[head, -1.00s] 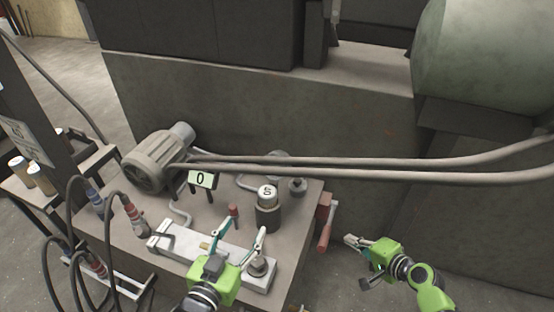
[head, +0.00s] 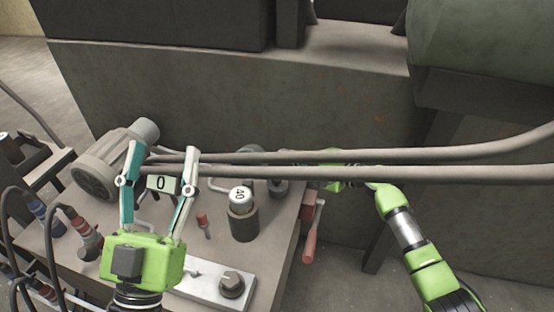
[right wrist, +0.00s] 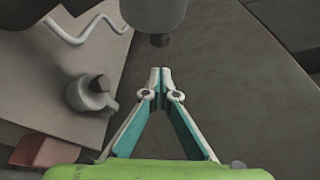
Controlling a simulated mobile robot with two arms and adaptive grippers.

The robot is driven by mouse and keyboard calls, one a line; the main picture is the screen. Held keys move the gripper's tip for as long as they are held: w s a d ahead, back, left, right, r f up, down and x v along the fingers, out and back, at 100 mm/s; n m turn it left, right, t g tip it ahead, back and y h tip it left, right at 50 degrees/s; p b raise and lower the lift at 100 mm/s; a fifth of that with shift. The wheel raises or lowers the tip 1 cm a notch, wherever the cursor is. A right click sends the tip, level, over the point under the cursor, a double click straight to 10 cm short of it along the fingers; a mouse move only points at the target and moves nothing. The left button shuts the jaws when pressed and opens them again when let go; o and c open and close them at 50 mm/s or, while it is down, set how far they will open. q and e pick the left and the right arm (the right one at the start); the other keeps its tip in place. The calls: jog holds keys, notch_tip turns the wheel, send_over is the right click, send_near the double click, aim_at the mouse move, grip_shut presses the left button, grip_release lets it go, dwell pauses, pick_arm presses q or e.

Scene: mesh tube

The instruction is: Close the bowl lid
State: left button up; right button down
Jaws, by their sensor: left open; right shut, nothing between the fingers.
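I cannot pick out a bowl or its lid with certainty. A dark round cup (head: 243,222) with a white numbered top (head: 240,194) stands on the table. My left gripper (head: 162,150) is open and empty, its fingers either side of the sign reading 0 (head: 162,184) in the picture. My right gripper (right wrist: 160,72) is shut and empty. In the head view it is mostly hidden behind the hoses. In the right wrist view, a grey cylinder with a dark nub (right wrist: 156,14) is just beyond its tips, and a small grey round fitting (right wrist: 90,94) is to the left.
Two thick hoses (head: 420,171) cross above the table (head: 272,240) in front of my right arm. A motor (head: 100,170) is at the left. A red handle (head: 310,242) hangs at the table's right edge. A white block with a knob (head: 205,282) lies in front.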

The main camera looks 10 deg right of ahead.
aim_at(256, 157)
jog(key=x, duration=0.2)
jog(key=shift+w+a+f+b, duration=0.1)
jog(key=shift+w+a+b, duration=0.15)
jog(key=shift+a+b, duration=0.05)
pick_arm(q)
jog(key=shift+s+r+p, duration=0.1)
jog(key=shift+r+p, duration=0.1)
jog(key=shift+p, duration=0.25)
pick_arm(e)
jog(key=shift+s+a+r, duration=0.15)
jog(key=shift+s+r, duration=0.15)
jog(key=shift+s, duration=0.3)
jog(key=shift+s+a+r, duration=0.2)
jog(key=shift+s+r, duration=0.15)
jog(key=shift+s, duration=0.25)
jog(key=shift+s+a+r, duration=0.15)
jog(key=shift+s+r, duration=0.15)
jog(key=shift+s, duration=0.3)
jog(key=shift+a, duration=0.1)
